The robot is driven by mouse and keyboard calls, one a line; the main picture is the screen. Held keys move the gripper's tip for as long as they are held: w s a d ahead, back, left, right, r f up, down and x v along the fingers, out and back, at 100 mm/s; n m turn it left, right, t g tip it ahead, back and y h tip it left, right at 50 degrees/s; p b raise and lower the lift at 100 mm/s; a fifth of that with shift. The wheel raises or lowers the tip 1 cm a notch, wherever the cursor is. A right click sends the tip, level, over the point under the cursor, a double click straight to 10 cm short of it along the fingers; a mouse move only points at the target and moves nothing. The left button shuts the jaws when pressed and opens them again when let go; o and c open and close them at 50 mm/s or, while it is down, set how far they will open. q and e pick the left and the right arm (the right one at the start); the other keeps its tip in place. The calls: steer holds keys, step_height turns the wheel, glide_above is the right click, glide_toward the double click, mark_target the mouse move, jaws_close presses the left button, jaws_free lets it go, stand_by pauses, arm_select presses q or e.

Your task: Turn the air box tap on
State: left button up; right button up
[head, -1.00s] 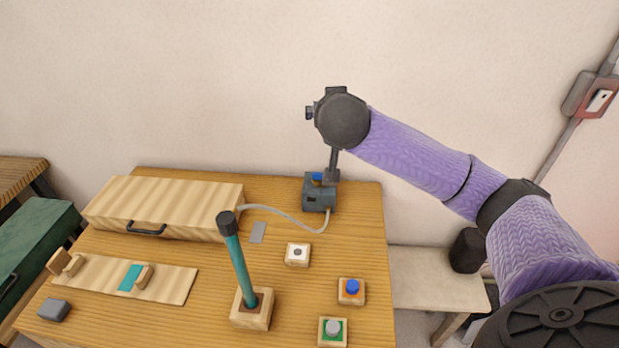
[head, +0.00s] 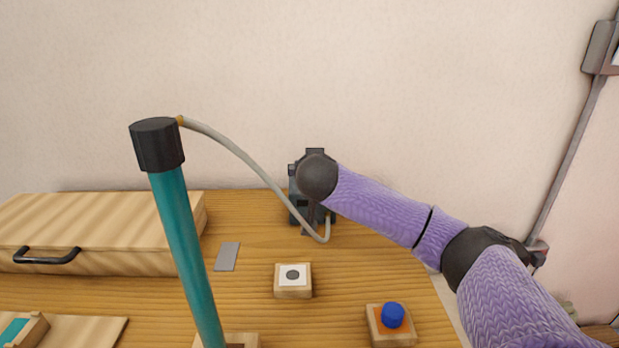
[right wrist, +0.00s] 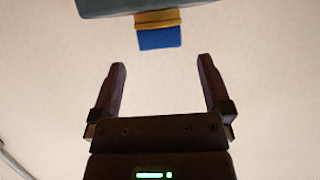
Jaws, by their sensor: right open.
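The air box (head: 297,207) is a dark grey-blue box at the back of the table in the head view, partly hidden behind my right wrist. In the right wrist view its edge (right wrist: 130,6) shows at the top, with the blue tap (right wrist: 160,38) on a yellow-brown mount sticking out from it. My right gripper (right wrist: 161,62) is open and empty. In the right wrist view the tap is just beyond the fingertips, roughly centred between them and apart from both. The head view does not show the tap clearly. My left gripper is out of view.
A teal rod (head: 188,260) with a black cap stands in front. A pale hose (head: 250,165) runs from the air box up to its cap. A wooden box (head: 110,235), grey plate (head: 228,256), white-topped block (head: 293,281) and blue button (head: 393,315) are on the table.

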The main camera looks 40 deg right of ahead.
steer(key=b+x, duration=0.1)
steer(key=x, duration=0.3)
steer(key=shift+w+f, duration=0.1)
steer(key=shift+f, duration=0.05)
steer(key=shift+w+d, duration=0.2)
